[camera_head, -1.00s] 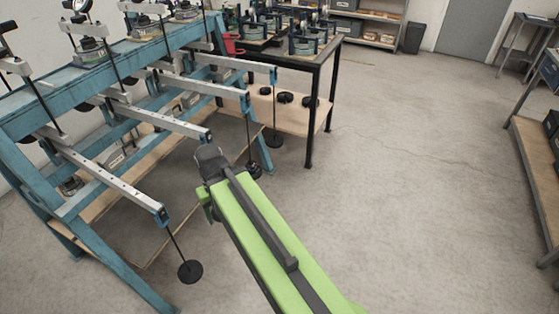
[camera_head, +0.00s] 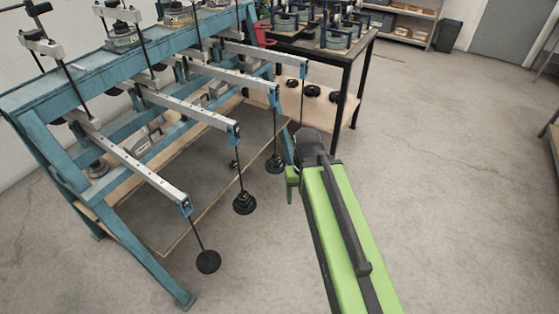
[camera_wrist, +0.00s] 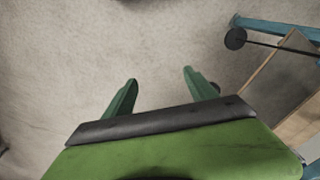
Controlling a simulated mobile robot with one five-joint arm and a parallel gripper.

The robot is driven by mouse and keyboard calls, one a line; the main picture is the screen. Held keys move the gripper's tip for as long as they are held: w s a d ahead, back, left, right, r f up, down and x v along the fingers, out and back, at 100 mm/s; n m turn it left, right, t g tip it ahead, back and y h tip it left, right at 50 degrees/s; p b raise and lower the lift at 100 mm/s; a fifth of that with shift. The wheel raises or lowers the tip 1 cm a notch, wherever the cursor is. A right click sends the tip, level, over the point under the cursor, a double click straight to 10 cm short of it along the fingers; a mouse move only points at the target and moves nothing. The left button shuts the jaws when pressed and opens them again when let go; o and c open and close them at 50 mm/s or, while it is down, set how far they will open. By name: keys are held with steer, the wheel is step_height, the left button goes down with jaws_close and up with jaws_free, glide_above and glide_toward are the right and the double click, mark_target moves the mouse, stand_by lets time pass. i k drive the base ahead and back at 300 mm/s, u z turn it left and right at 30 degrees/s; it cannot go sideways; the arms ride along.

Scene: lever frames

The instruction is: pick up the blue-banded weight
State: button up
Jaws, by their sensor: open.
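No blue band can be made out on any weight in either view. Black weights hang on rods from the lever arms: a near disc (camera_head: 208,262), a stack (camera_head: 244,203) behind it, and another stack (camera_head: 275,163) farther back. Several black weights (camera_head: 313,91) lie on the wooden shelf under the far table. My gripper (camera_wrist: 161,88) is open and empty over bare floor in the wrist view. A black disc on a rod (camera_wrist: 235,38) is beyond it to the upper right. In the head view my arm hides most of the gripper, right of the hanging stacks.
The blue lever frame (camera_head: 135,257) fills the left, with long beams (camera_head: 145,173) jutting toward the right. A dark-legged table (camera_head: 341,105) stands behind it. Open concrete floor (camera_head: 450,170) lies to the right, and a bin (camera_head: 446,35) stands at the back.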

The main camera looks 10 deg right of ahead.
mark_target(274, 161)
steer(key=z, duration=0.65)
steer(key=k, duration=0.1)
steer(key=u, duration=3.25)
steer(key=k, duration=1.1)
steer(key=z, duration=1.35)
steer(key=i, duration=1.95)
